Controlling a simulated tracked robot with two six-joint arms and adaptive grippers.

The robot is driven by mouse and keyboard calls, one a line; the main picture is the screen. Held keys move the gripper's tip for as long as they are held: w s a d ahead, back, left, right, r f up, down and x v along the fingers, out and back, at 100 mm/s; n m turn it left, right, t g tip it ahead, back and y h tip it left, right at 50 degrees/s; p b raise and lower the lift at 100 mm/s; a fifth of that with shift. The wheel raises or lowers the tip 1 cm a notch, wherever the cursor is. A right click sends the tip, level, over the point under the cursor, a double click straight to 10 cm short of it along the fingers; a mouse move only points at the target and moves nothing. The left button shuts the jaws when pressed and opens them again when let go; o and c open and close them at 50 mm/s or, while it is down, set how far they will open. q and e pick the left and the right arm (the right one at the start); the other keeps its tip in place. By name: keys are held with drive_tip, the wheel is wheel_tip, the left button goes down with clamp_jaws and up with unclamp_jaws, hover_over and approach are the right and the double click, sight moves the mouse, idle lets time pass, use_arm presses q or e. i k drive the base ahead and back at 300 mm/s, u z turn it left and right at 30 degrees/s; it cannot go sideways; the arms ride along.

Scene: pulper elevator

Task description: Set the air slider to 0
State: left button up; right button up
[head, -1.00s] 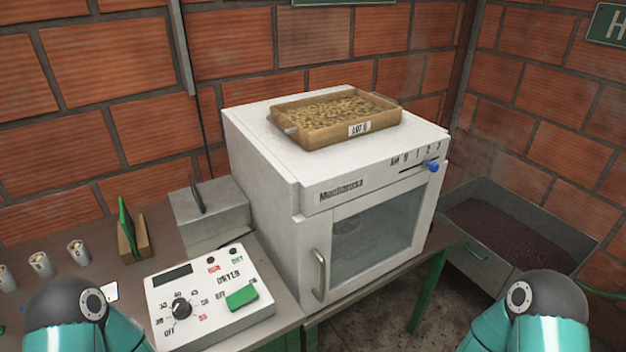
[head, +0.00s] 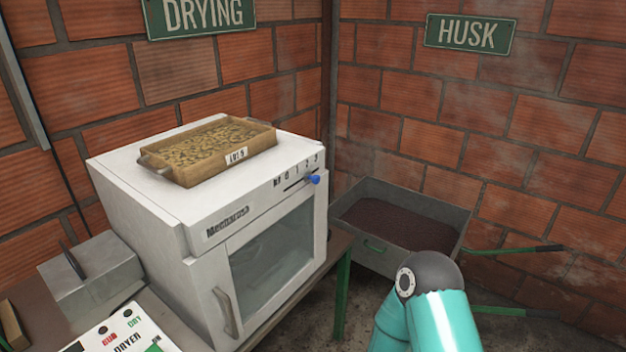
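The air slider has a blue knob (head: 313,179) on the upper front panel of the white dryer oven (head: 205,225). The knob is at the right end of its slot, under the 3 of the scale AIR 0 1 2 3. In the head view my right arm shows at the lower right, but its gripper is out of the picture. My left arm and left gripper are not in view. Nothing touches the knob.
A wooden tray of beans (head: 210,150) labelled LOT 6 sits on the oven. A dryer control box (head: 125,330) and a grey metal box (head: 92,272) stand left. A wheelbarrow-like husk bin (head: 385,258) with green handles stands right of the oven.

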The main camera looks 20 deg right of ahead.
sight(316, 179)
drive_tip(key=z, duration=1.55)
drive_tip(key=i, duration=0.1)
drive_tip(key=u, duration=3.25)
drive_tip(key=k, duration=1.55)
drive_tip(key=z, duration=0.75)
drive_tip(key=i, duration=1)
drive_tip(key=z, duration=0.1)
